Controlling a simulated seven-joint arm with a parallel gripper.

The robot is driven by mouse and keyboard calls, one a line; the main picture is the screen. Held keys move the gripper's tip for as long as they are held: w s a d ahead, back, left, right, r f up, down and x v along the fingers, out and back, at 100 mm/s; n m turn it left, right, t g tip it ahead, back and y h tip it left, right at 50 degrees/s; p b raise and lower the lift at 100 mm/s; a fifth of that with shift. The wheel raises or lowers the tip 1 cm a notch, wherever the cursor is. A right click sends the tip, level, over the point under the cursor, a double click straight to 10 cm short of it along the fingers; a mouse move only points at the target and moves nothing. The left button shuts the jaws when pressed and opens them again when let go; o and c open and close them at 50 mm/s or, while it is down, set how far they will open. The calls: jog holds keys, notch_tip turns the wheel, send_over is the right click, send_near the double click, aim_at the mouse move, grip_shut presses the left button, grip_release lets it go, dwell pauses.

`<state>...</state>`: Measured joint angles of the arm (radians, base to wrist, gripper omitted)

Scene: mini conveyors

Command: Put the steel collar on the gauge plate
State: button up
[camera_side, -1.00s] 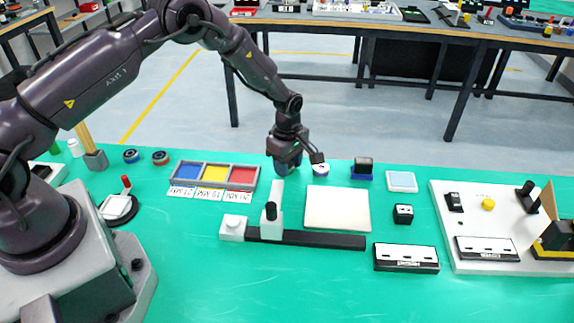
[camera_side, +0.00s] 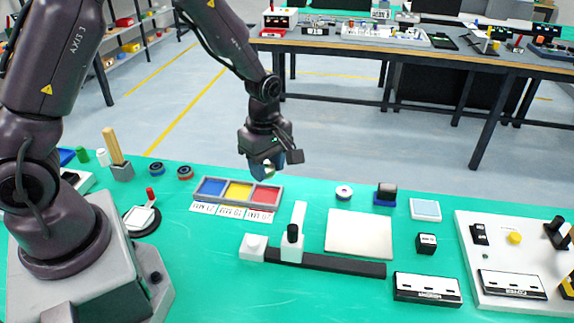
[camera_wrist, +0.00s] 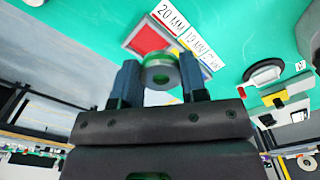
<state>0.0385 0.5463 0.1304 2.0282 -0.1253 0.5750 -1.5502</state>
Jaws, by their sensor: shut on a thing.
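My gripper (camera_side: 268,170) hangs above the table, over the back right of a three-part tray. In the wrist view its two dark blue fingers (camera_wrist: 160,85) are shut on the steel collar (camera_wrist: 161,62), a grey ring with a round hole. The collar is held clear of the table; in the side view the fingers mostly hide it. A flat off-white plate (camera_side: 360,234), which looks like the gauge plate, lies bare to the right, behind a black rail (camera_side: 340,265). I cannot be sure that it is the gauge plate.
The tray (camera_side: 238,203) has blue, yellow and red compartments, with size labels (camera_wrist: 172,17) along its edge. A white-topped ring (camera_side: 344,192), a stamp-like block (camera_side: 385,194) and a black cube (camera_side: 426,243) surround the plate.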

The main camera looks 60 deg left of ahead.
jog(key=shift+s+r, duration=0.35)
jog(key=shift+s, duration=0.3)
jog(key=w+d+r+m, duration=0.1)
jog(key=d+m, duration=0.3)
jog(key=d, duration=0.9)
send_over(361, 234)
jog(key=f, duration=0.9)
jog(key=shift+s+a, duration=0.2)
jog(key=shift+s, duration=0.2)
jog(key=shift+w+f, duration=0.1)
jog(key=shift+w, duration=0.05)
jog(key=shift+w+d+f, duration=0.1)
jog(key=shift+w+f, duration=0.05)
jog(key=shift+f, duration=0.75)
jog(key=shift+w+d+f, duration=0.1)
jog(key=shift+f, duration=0.8)
jog(key=shift+f, duration=0.1)
jog(key=o, duration=0.9)
jog(key=shift+o, duration=0.2)
